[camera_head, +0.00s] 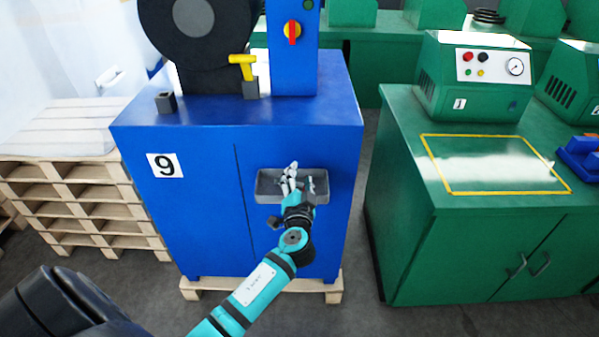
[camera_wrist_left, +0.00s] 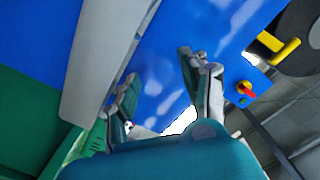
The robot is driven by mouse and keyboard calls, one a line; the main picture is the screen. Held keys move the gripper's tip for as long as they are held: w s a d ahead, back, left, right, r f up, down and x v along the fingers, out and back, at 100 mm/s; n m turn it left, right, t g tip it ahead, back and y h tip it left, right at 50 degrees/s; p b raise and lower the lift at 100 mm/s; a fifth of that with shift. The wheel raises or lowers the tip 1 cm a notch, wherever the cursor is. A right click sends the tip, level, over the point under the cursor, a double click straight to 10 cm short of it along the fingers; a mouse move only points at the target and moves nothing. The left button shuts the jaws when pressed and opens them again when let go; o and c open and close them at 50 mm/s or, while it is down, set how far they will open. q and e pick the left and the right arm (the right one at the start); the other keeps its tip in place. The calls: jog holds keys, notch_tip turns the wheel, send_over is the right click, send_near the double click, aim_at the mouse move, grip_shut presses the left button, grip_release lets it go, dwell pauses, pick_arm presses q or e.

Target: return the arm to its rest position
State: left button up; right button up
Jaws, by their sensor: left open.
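My left arm (camera_head: 255,290) is teal and reaches up from the bottom of the head view. Its gripper (camera_head: 291,178) is in front of the grey tray (camera_head: 268,189) on the blue machine cabinet numbered 9, and overlaps the tray in the picture. In the left wrist view the two fingers (camera_wrist_left: 157,82) are spread apart. Only blue surface shows between them, with nothing held. A long grey part, probably the tray, runs beside one finger in that view. The gripper hides part of the tray's inside. My right gripper is not in view.
The blue cabinet (camera_head: 185,220) carries a yellow-handled part (camera_head: 243,66) and a red-and-yellow switch (camera_head: 292,31). Wooden pallets (camera_head: 85,200) are stacked at left. A green cabinet (camera_head: 415,245) with a gauge box (camera_head: 475,85) stands at right. Floor shows between the cabinets.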

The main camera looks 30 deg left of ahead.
pick_arm(q)
jog(key=v, duration=0.9)
jog(key=s+d+f+m+g+h, duration=0.15)
jog(key=s+f, duration=0.25)
jog(key=f, duration=0.7)
jog(key=s+d+f+g+h, duration=0.2)
jog(key=s+f+g+h, duration=0.1)
jog(key=f, duration=0.9)
jog(key=s+d+f+m+g+h, duration=0.1)
jog(key=s+d+f+g+h, duration=0.2)
jog(key=f, duration=0.8)
jog(key=s+f+g, duration=0.2)
jog(key=s+f, duration=0.4)
jog(key=s, duration=0.5)
jog(key=s+f+n+g+h, duration=0.1)
jog(key=s+f+g, duration=0.1)
jog(key=s+f, duration=0.4)
jog(key=s+f+n+g, duration=0.1)
jog(key=s+f, duration=0.6)
jog(key=s, duration=0.9)
jog(key=shift+s+g+h, duration=0.35)
jog(key=shift+g, duration=0.5)
jog(key=shift+a, duration=0.15)
